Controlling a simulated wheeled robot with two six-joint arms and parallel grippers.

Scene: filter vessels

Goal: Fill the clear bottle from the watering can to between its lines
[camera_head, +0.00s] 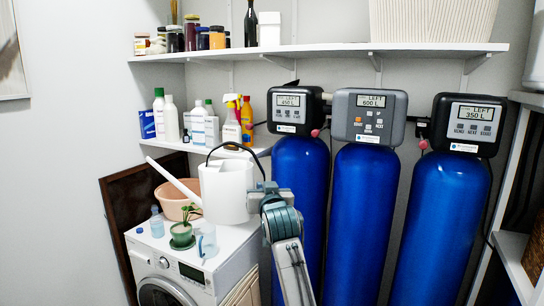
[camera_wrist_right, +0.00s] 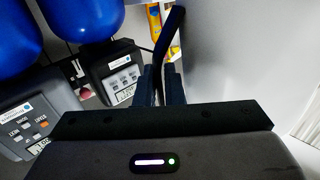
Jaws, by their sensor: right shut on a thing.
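The white watering can (camera_head: 226,194) is over the right part of the washing machine top in the head view, roughly upright. Its long spout points left and up over a pink basin. My right gripper (camera_head: 264,192) is at the can's right side, shut on its black handle (camera_wrist_right: 167,45), which runs between the jaws in the wrist view. I cannot tell whether the can touches the machine top. A small clear bluish bottle (camera_head: 156,225) stands at the left of the top, below the spout. Its lines are too small to make out. My left gripper is not in view.
The washing machine (camera_head: 192,262) also carries the pink basin (camera_head: 177,199), a potted plant (camera_head: 182,234), a clear jug (camera_head: 207,243) and a small blue cap (camera_head: 139,231). Blue filter vessels (camera_head: 362,225) stand close on the right. Shelves with bottles (camera_head: 172,120) are behind.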

